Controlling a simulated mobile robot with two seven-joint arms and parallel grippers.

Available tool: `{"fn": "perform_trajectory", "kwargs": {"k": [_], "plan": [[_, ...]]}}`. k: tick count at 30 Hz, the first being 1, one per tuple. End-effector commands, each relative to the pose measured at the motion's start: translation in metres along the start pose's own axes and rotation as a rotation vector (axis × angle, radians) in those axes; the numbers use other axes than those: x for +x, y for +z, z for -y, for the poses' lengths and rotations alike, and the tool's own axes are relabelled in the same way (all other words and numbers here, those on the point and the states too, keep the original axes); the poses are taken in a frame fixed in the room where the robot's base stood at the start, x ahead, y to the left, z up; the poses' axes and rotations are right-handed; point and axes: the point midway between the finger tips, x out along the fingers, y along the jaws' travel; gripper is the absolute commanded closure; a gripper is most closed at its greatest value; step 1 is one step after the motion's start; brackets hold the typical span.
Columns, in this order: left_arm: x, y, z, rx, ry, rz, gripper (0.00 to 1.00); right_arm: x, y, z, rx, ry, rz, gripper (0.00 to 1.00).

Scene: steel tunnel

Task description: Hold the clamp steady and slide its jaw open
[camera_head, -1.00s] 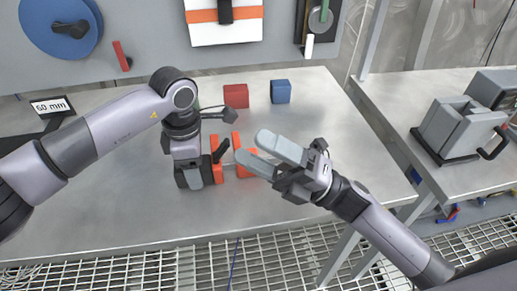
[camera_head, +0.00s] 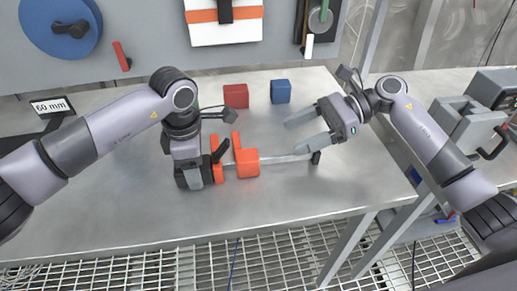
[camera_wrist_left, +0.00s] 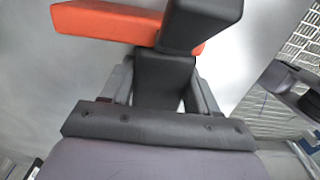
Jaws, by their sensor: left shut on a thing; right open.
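The clamp lies on the steel table, with an orange fixed jaw (camera_head: 217,160) at the left and an orange sliding jaw (camera_head: 247,162) beside it, a narrow gap between them. Its grey bar (camera_head: 285,159) runs right to a black end stop (camera_head: 316,157). My left gripper (camera_head: 193,176) is shut on the clamp's black handle, which also shows between the fingers in the left wrist view (camera_wrist_left: 165,80). The gripper hides part of the handle. My right gripper (camera_head: 293,137) is open and empty, behind the bar near its right end, apart from the sliding jaw.
A red block (camera_head: 236,96) and a blue block (camera_head: 281,92) stand at the back of the table (camera_head: 120,210). A "60 mm" sign (camera_head: 52,107) is at the left. A grey vise (camera_head: 465,125) sits on the right table. The table's front is clear.

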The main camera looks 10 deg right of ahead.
Motion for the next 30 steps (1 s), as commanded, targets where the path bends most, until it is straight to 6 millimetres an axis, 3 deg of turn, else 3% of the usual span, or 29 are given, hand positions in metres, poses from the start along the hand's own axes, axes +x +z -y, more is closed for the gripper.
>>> {"fn": "perform_trajectory", "kwargs": {"k": [6,12,18,27,28,30], "plan": [[-0.001,0.0,0.0,0.0,0.002,0.001,0.77,0.047,0.001,-0.001,0.001,0.004,0.006,0.28],[-0.001,0.0,0.0,0.0,0.002,0.001,0.77,0.08,0.002,-0.001,0.003,0.001,0.006,0.28],[-0.001,0.0,0.0,0.0,0.002,0.001,0.77,0.096,0.001,0.0,0.003,0.0,0.004,0.28],[-0.001,0.0,0.0,0.0,0.002,0.001,0.77,0.098,0.001,0.0,0.003,-0.001,0.004,0.28],[-0.001,0.0,0.0,0.0,0.002,0.001,0.77,0.098,0.001,0.0,0.003,-0.001,0.004,0.34],[-0.001,0.0,0.0,0.0,0.002,0.001,0.77,0.098,0.001,0.0,0.003,-0.001,0.004,0.57]]}}
